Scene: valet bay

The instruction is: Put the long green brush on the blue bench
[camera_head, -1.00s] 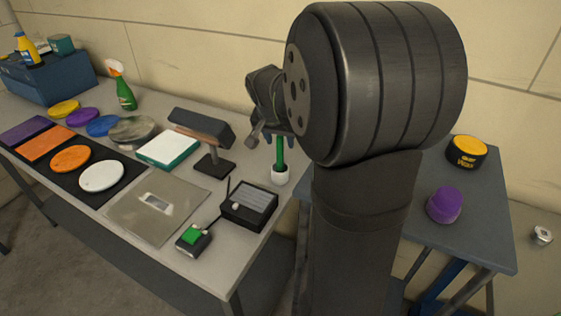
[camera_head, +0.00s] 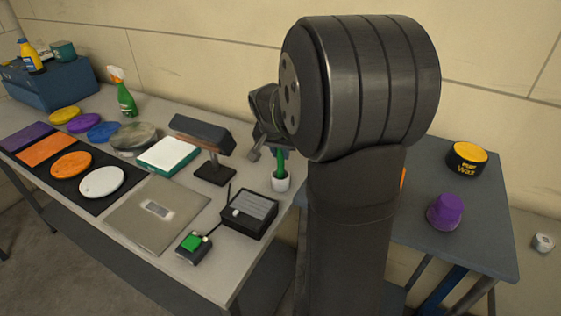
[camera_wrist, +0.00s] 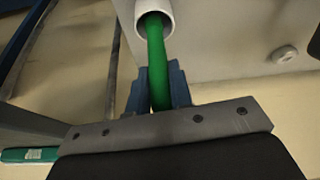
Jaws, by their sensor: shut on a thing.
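The green brush (camera_head: 280,165) stands upright with its lower part inside a white cup (camera_head: 281,184) near the right edge of the grey worktable. My gripper (camera_head: 275,150) is above the cup. In the wrist view my gripper (camera_wrist: 160,92) has its blue fingers shut around the green handle (camera_wrist: 156,50), which runs into the mouth of the white cup (camera_wrist: 155,18). The brush's far end is hidden in the cup. The blue-grey bench (camera_head: 440,255) stands to the right, partly hidden behind my arm.
On the bench are a black-and-yellow wax tin (camera_head: 467,158), a purple tub (camera_head: 445,211) and a partly hidden orange thing (camera_head: 403,178). Its front area looks clear. Beside the cup stand a black box (camera_head: 250,211) and a black-headed stand (camera_head: 204,135).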

